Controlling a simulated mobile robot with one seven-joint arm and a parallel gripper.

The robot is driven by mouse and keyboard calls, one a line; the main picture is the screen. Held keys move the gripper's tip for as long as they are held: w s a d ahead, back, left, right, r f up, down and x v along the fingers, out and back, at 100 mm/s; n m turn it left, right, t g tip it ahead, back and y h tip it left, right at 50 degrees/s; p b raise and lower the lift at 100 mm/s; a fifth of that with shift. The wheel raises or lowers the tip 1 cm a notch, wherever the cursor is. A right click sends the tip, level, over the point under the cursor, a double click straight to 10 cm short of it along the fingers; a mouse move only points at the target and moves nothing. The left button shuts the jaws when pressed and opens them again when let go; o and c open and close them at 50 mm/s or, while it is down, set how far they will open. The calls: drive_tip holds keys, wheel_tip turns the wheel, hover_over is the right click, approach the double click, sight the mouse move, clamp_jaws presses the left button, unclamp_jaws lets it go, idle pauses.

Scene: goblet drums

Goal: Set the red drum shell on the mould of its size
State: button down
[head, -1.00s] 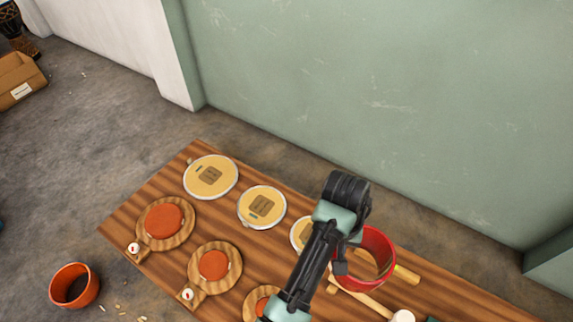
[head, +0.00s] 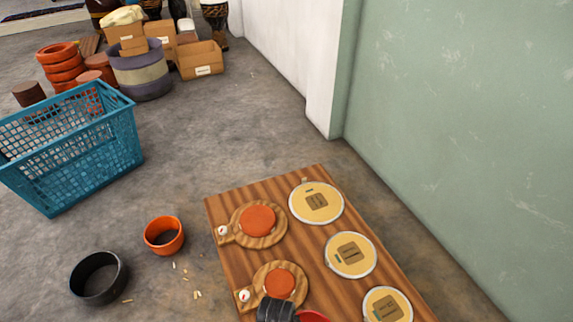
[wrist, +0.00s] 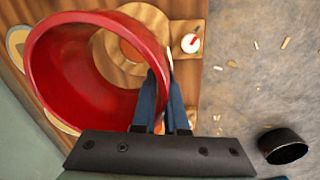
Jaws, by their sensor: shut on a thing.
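My gripper (wrist: 165,100) is shut on the wall of the red drum shell (wrist: 60,50), an open ring that fills the left of the wrist view. In the head view only a sliver of the red shell (head: 313,316) shows at the bottom edge, beside my dark wrist. The shell is held above the table, in front of the middle round mould (head: 280,283), an orange disc on a wooden base. A larger mould (head: 258,220) lies behind it. A wooden mould base (wrist: 150,22) shows past the shell's rim in the wrist view.
Three pale round skins, one of them here (head: 350,255), lie along the table's right side. An orange shell (head: 164,236) and a black shell (head: 98,278) stand on the floor left of the wooden table (head: 310,180). A blue crate (head: 70,145) stands farther left.

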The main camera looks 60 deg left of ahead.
wheel_tip(320, 180, down, 6)
drive_tip(key=b, duration=0.5)
drive_tip(key=shift+r+b, duration=0.2)
drive_tip(key=shift+b, duration=0.15)
drive_tip(key=shift+f+b, duration=0.7)
drive_tip(key=shift+f, duration=0.8)
drive_tip(key=shift+w+p, duration=0.1)
drive_tip(key=shift+p, duration=0.2)
drive_tip(key=shift+f, duration=0.3)
drive_tip(key=c, duration=0.9)
unclamp_jaws()
drive_tip(key=shift+d, duration=0.1)
